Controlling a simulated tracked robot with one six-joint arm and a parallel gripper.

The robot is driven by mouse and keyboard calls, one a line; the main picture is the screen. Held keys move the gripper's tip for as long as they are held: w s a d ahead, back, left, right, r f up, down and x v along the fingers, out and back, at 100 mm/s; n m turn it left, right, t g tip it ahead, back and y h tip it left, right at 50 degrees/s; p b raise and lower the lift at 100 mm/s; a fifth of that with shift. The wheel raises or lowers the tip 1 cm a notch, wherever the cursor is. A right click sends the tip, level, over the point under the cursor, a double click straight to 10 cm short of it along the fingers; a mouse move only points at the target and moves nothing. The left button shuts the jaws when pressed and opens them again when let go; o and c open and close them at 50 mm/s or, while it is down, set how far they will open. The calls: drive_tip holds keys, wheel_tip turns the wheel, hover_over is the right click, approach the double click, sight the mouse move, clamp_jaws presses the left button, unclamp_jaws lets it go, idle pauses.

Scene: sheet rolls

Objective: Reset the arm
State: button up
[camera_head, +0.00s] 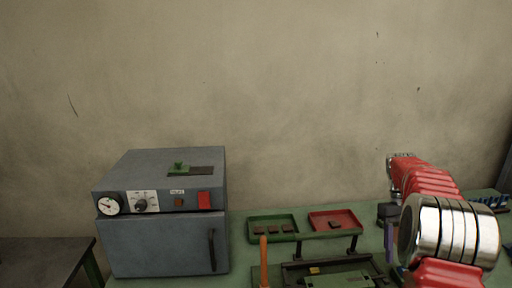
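My red arm with silver joint rings (450,232) stands at the right of the head view and reaches up and back over the green worktop. Its far red part (425,178) is above the bench, clear of the oven and the trays. I cannot make out the gripper's fingers. A small dark block (387,213) shows just left of the arm; whether it belongs to my arm or stands on the bench is unclear. No held object can be made out.
A grey oven (163,240) with a closed door stands at left. A green tray (255,219) and a red tray (350,214) hold small brown pieces. An orange handle (263,262) and a purple handle (389,242) stand upright near a dark green-topped fixture (338,280).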

drive_tip(key=s+a+r+t, duration=0.2)
drive_tip(key=s+a+t, duration=0.1)
drive_tip(key=s+a, duration=0.5)
drive_tip(key=s+a+r+t, duration=0.3)
drive_tip(key=s+a, duration=0.4)
drive_tip(key=a, duration=0.6)
drive_tip(key=s+a+r+t, duration=0.3)
drive_tip(key=s+a, duration=0.5)
drive_tip(key=a, duration=0.2)
drive_tip(key=shift+s+a+r+t, duration=0.2)
drive_tip(key=shift+s+t, duration=0.1)
